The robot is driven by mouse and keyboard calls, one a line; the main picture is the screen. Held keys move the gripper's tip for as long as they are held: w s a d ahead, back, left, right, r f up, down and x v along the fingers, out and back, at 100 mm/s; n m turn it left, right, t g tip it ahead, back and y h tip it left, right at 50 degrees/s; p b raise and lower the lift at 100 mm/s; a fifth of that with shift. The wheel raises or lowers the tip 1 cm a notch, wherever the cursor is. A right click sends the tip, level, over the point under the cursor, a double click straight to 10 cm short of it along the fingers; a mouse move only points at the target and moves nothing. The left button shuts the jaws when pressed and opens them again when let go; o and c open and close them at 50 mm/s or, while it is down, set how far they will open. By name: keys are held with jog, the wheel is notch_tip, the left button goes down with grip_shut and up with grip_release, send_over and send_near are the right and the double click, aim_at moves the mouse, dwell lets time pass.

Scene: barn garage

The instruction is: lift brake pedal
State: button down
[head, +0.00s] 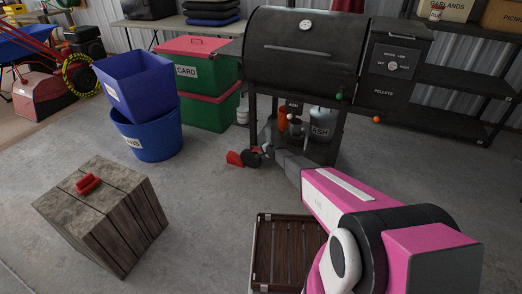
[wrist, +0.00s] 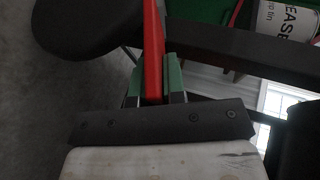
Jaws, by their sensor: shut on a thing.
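The brake pedal (head: 235,158) is a red lever low at the foot of the black grill, beside a dark caster wheel (head: 254,157). In the wrist view the pedal shows as a thin red bar (wrist: 153,40) running up between the green-tipped fingers of my gripper (wrist: 154,78). My gripper is shut on this bar, with one finger on each side. A dark rounded shape (wrist: 85,25), probably the wheel, lies to its left. In the head view my arm reaches down to the wheel, and the fingertips are too small to make out.
The grill (head: 305,55) stands above, with an ash bucket (head: 321,122) on its lower shelf. A dark beam (wrist: 235,52) crosses right of the fingers in the wrist view. A blue bin (head: 150,135) and wooden crate (head: 105,215) stand left. A slatted crate (head: 257,255) is near.

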jog(key=shift+a, duration=0.1)
jog(key=c, duration=1.2)
grip_release()
jog(key=shift+s, duration=0.1)
jog(key=v, duration=1)
jog(key=shift+s+d+r, duration=0.2)
jog(key=shift+d, duration=0.1)
